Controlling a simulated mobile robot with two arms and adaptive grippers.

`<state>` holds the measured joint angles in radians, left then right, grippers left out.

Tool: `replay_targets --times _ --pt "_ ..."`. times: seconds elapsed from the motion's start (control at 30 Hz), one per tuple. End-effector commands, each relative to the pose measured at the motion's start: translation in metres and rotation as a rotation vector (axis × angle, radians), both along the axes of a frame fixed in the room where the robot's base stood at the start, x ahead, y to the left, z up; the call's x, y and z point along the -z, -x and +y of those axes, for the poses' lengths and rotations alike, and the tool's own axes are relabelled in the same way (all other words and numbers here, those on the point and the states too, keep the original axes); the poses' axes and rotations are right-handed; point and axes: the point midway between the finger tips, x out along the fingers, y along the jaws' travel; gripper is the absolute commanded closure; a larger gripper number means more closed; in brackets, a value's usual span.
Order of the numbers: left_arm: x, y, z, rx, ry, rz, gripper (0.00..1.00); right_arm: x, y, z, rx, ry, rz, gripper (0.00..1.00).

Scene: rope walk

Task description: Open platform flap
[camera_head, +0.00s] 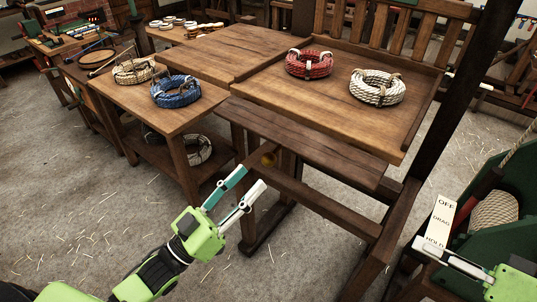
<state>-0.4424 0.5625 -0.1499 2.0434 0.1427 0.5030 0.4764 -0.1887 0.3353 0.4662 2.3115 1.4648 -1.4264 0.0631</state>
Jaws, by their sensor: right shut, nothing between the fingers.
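The wooden platform (330,105) has a raised edge and carries rope coils. A dark plank, which looks like the flap (300,140), runs along its front, slightly lower than the platform top. My right gripper (420,243) is shut and empty at the lower right, in front of a plate marked OFF, DRAG, HOLD (440,215).
A red coil (309,64) and a white coil (377,87) lie on the platform. A side table (185,118) at left holds blue (175,91) and tan (133,71) coils. A dark post (465,100) and green machine (463,258) stand at right. Wooden rails (325,198) run below the plank.

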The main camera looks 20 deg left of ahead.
Motion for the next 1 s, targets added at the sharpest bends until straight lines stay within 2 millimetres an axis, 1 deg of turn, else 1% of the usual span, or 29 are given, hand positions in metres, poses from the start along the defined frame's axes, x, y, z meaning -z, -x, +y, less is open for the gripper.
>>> replay_targets --times 0.03,0.2,0.4,0.6,0.87,0.9,0.97,1.0 --pt "-0.009 -0.008 -0.004 0.0 0.002 -0.005 0.61 -0.006 0.0 0.0 0.0 0.0 0.0 1.0" --pt "-0.019 -0.032 -0.018 0.0 0.001 -0.003 0.61 -0.015 0.0 0.0 0.0 0.0 0.0 1.0" --pt "-0.027 -0.053 -0.03 -0.001 0.0 -0.001 0.61 -0.022 0.0 0.0 0.0 0.0 0.0 1.0" --pt "-0.029 -0.061 -0.035 0.0 -0.001 0.0 0.61 -0.024 0.0 0.0 0.0 0.0 0.0 1.0" --pt "-0.028 -0.061 -0.035 0.0 -0.002 0.001 0.61 -0.024 0.0 0.0 0.0 0.0 0.0 1.0" --pt "-0.028 -0.061 -0.035 0.0 -0.002 0.001 0.71 -0.024 0.0 0.0 0.0 0.0 0.0 1.0" --pt "-0.028 -0.061 -0.035 0.0 -0.002 0.001 0.87 -0.024 0.0 0.0 0.0 0.0 0.0 1.0" --pt "-0.028 -0.061 -0.035 0.0 -0.002 0.001 0.97 -0.024 0.0 0.0 0.0 0.0 0.0 1.0"
